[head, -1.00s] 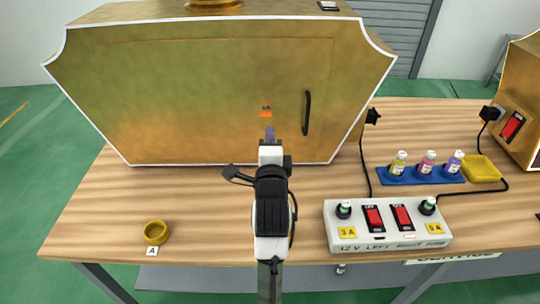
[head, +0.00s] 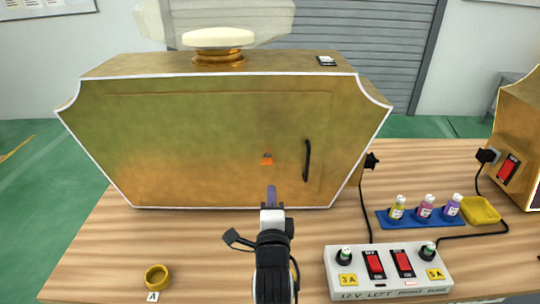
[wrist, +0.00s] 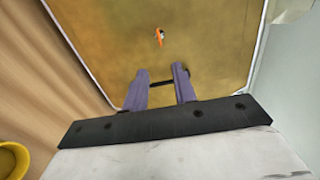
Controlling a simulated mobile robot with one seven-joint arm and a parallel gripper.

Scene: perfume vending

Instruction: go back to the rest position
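My gripper (head: 271,194) is in front of the gold cabinet's door, low and near the middle in the head view. In the wrist view its two purple-grey fingers (wrist: 160,88) stand apart with nothing between them, so it is open and empty. The gold cabinet (head: 200,140) is shut, with a black handle (head: 307,160) on its right side. A small orange piece (head: 267,158) sits on the door, beyond my fingertips and apart from them; it also shows in the wrist view (wrist: 159,37).
A white switch box (head: 388,287) with red switches stands front right. Behind it are a blue tray (head: 420,221) with three small bottles and a yellow dish (head: 480,210). A yellow ring-like cup (head: 157,277) stands front left. Another gold machine (head: 522,140) is at the right edge.

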